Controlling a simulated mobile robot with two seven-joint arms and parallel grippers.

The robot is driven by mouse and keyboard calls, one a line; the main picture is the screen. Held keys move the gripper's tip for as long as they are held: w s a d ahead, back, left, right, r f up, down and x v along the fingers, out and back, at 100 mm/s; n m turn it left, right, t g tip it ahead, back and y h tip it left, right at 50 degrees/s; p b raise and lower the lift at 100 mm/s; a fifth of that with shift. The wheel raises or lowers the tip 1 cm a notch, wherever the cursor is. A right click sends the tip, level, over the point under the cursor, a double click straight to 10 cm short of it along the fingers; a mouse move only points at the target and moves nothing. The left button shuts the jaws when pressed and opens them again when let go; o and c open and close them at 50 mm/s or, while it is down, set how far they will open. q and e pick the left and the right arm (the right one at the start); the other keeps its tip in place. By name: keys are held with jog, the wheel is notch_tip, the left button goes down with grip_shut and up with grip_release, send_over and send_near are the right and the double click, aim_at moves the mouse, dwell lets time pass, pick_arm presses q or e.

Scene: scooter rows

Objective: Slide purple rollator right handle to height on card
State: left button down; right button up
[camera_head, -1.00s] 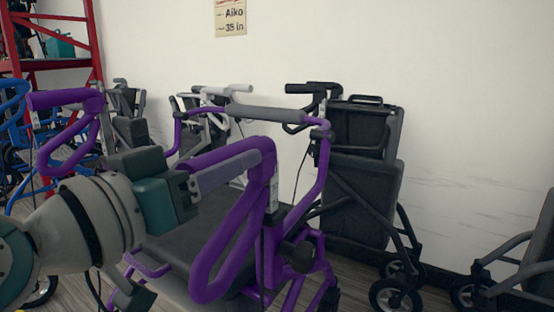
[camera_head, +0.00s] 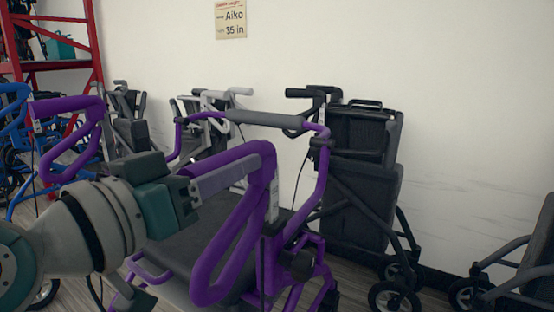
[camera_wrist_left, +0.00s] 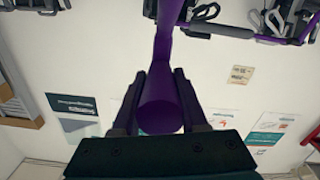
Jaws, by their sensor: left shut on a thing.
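The purple rollator stands close in front of me, its dark seat (camera_head: 190,255) low in the middle. Its near handle (camera_head: 236,155) is a purple grip joined to a looped purple tube. A pale marked strip (camera_head: 273,200) shows on the post below that handle. My left gripper (camera_head: 240,172) is shut on this grip from the left. In the left wrist view the purple grip (camera_wrist_left: 160,112) lies between the two dark fingers. The card (camera_head: 230,19) on the wall reads "Aiko" and "35 in". My right gripper is not in view.
The other purple handle (camera_head: 65,104) is at left, near a blue walker (camera_head: 12,120) and a red shelf (camera_head: 70,65). A grey-padded backrest bar (camera_head: 268,119) spans behind. A black folded rollator (camera_head: 360,190) stands by the wall; another frame (camera_head: 515,265) is at right.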

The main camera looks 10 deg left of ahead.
aim_at(224, 153)
pick_arm(q)
notch_tip(224, 153, up, 4)
jog(key=p, duration=0.2)
jog(key=shift+r+p, duration=0.2)
jog(key=shift+p, duration=0.15)
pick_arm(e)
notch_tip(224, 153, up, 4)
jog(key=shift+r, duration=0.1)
pick_arm(q)
jog(key=shift+f, duration=0.1)
jog(key=shift+c, duration=2.2)
grip_release()
jog(key=shift+f, duration=0.1)
jog(key=shift+s, duration=0.1)
jog(key=v, duration=0.9)
jog(key=shift+s+a+p, duration=0.25)
jog(key=shift+s+p, duration=0.05)
jog(key=shift+p, duration=0.1)
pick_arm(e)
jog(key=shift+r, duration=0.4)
